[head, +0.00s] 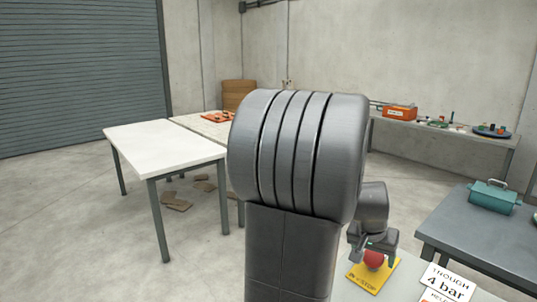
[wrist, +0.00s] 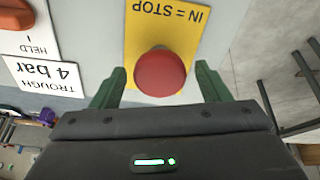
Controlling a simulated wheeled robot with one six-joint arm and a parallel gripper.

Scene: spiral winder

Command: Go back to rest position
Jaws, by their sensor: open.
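My gripper (head: 375,247) is at the lower right of the head view, over the emergency-stop plate. In the wrist view my gripper (wrist: 162,74) is open, with one green finger on each side of the red button (wrist: 161,73). Nothing is held between the fingers. The button also shows in the head view (head: 374,259), just below the gripper. It sits on a yellow plate (wrist: 168,28) marked "IN = STOP". I cannot tell whether the gripper touches the button. My large grey arm link hides the middle of the head view.
White labels reading "TROUGH 4 bar" (wrist: 45,78) and "HELD" lie beside the plate, near an orange knob (wrist: 15,14). A dark table (head: 470,222) with a teal box (head: 493,197) stands right. A white table (head: 160,142) stands left. Floor (head: 90,230) at left is clear.

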